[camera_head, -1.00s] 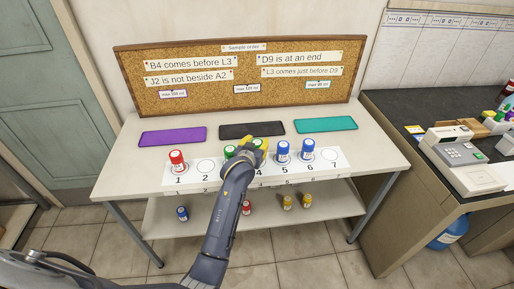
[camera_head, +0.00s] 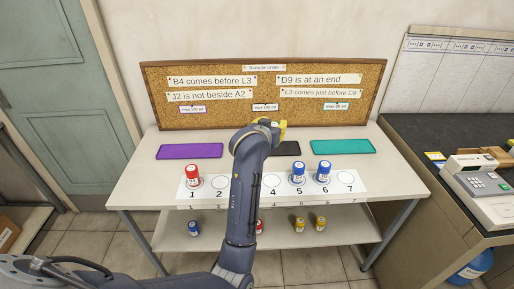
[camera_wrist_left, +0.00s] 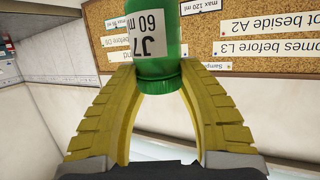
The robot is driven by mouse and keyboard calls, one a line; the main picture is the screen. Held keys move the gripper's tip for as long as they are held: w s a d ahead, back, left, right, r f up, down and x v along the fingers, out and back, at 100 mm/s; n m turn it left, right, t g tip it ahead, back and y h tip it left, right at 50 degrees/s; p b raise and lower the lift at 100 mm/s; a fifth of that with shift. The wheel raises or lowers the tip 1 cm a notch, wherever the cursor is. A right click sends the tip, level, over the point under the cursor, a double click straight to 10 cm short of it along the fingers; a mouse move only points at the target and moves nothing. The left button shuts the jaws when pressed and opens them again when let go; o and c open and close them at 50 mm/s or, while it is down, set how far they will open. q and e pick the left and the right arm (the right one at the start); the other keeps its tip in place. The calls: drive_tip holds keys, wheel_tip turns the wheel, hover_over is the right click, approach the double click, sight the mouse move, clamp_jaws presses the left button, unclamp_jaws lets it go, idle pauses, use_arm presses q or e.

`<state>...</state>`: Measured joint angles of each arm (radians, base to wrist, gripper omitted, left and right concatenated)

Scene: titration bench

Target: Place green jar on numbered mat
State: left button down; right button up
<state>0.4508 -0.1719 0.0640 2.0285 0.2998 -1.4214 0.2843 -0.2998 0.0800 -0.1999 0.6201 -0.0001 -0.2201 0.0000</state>
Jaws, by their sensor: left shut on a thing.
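My left gripper (camera_head: 268,126) is over the back part of the table. In the left wrist view its yellow fingers (camera_wrist_left: 158,82) are shut on a green jar (camera_wrist_left: 150,68) labelled J7, 60 ml. In the head view that jar is hidden behind my arm. The numbered mat (camera_head: 257,195) lies along the table's front. A red jar (camera_head: 193,176) stands on 1, and blue jars stand on 5 (camera_head: 298,173) and 6 (camera_head: 323,172). Circles 2, 4 and 7 are bare. My arm hides spot 3. My right gripper is not in view.
Purple (camera_head: 189,151), black (camera_head: 290,148) and teal (camera_head: 342,146) pads lie behind the mat. A corkboard (camera_head: 265,93) with notes stands at the back. Several small jars sit on the lower shelf (camera_head: 345,228). A dark counter (camera_head: 440,150) is on the right.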

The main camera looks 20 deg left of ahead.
use_arm(q)
drive_tip(key=s+a+n+y, duration=0.2)
drive_tip(key=s+a, duration=0.2)
drive_tip(key=a, duration=0.5)
drive_tip(key=s+a+n+y, duration=0.2)
drive_tip(key=s+a, duration=0.3)
drive_tip(key=a, duration=0.5)
drive_tip(key=f, duration=1.8)
drive_tip(key=shift+w+d+f, duration=0.15)
drive_tip(key=shift+w+f, duration=0.1)
drive_tip(key=shift+f, duration=0.1)
drive_tip(key=shift+f, duration=0.15)
drive_tip(key=c, duration=0.9)
unclamp_jaws()
drive_tip(key=shift+g+y, duration=0.3)
drive_tip(key=shift+y, duration=0.1)
drive_tip(key=shift+o, duration=0.2)
drive_tip(key=shift+s+d+r, duration=0.1)
drive_tip(key=shift+s+r, duration=0.1)
drive_tip(key=v, duration=1.1)
drive_tip(key=shift+s, duration=0.3)
